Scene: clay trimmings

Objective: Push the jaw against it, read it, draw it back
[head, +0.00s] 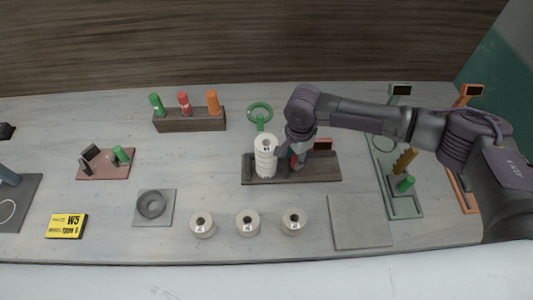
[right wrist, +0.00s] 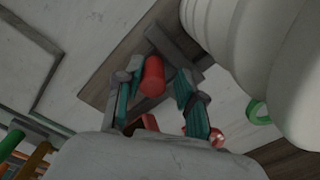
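A white ribbed clay stack (head: 265,158) stands upright on a dark wooden gauge base (head: 318,170). A small dark display with a red frame (head: 323,144) stands at the base's back right. My right gripper (head: 296,158) reaches down just right of the stack. In the right wrist view, its teal-padded fingers (right wrist: 157,95) are apart on either side of a red cylindrical knob (right wrist: 152,76), with gaps showing. A grey jaw piece (right wrist: 168,45) lies beyond the knob, near the white stack (right wrist: 235,35); whether they touch is unclear. The display's reading cannot be read. My left gripper is out of view.
Three white spools (head: 247,223) stand in front. A rack with green, red and orange pegs (head: 190,120) and a green ring (head: 260,109) are behind. A grey square plate (head: 360,222) lies right, beside a green stand (head: 404,206). A yellow W5 card (head: 66,226) lies left.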

